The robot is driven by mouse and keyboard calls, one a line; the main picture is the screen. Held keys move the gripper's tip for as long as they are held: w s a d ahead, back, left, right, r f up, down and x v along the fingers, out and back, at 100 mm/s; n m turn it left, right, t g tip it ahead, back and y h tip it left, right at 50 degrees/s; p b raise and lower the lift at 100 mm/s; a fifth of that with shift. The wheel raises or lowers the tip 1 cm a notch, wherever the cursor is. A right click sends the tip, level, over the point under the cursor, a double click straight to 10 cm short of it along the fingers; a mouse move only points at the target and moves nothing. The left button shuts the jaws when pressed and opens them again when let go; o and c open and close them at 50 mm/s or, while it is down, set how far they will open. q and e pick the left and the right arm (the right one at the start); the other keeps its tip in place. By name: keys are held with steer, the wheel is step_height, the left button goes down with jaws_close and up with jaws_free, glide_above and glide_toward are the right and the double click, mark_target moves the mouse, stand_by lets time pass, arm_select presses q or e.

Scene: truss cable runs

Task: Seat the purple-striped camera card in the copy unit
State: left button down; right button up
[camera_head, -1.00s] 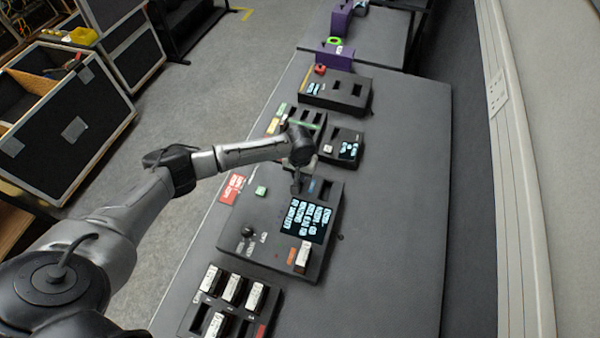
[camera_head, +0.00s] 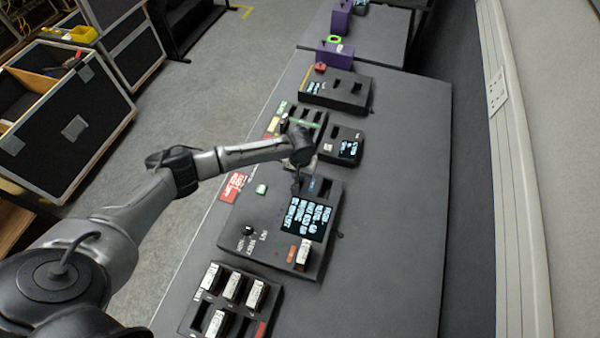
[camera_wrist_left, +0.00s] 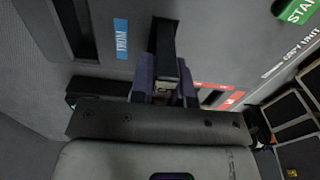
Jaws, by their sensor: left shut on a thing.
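The copy unit (camera_head: 262,238) is a dark flat box with a lit screen (camera_head: 305,219), a green start button (camera_head: 262,189) and a knob. My left gripper (camera_head: 297,187) is over its far end, beside a blue label. In the left wrist view, my left gripper (camera_wrist_left: 169,88) is shut on a dark card (camera_wrist_left: 168,68). The card is in line with a black slot beside the blue label (camera_wrist_left: 121,39); I cannot tell how deep it sits. No purple stripe is discernible. Another empty slot (camera_wrist_left: 75,28) lies beyond the label. My right gripper is not in view.
A white-labelled card (camera_head: 303,254) stands in the copy unit's near end by an orange label. A card rack (camera_head: 215,308) with several cards is nearer. Further dark units (camera_head: 336,92) and purple stands (camera_head: 335,55) lie beyond. The table's right side is clear.

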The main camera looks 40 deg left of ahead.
arm_select(q)
steer(key=shift+f, duration=0.25)
steer(key=shift+f, duration=0.1)
stand_by(0.6)
steer(key=shift+f+p, duration=0.35)
steer(key=shift+p, duration=0.1)
steer(key=c, duration=1.3)
jaws_free()
steer(key=o, duration=0.6)
steer(key=shift+r, duration=0.1)
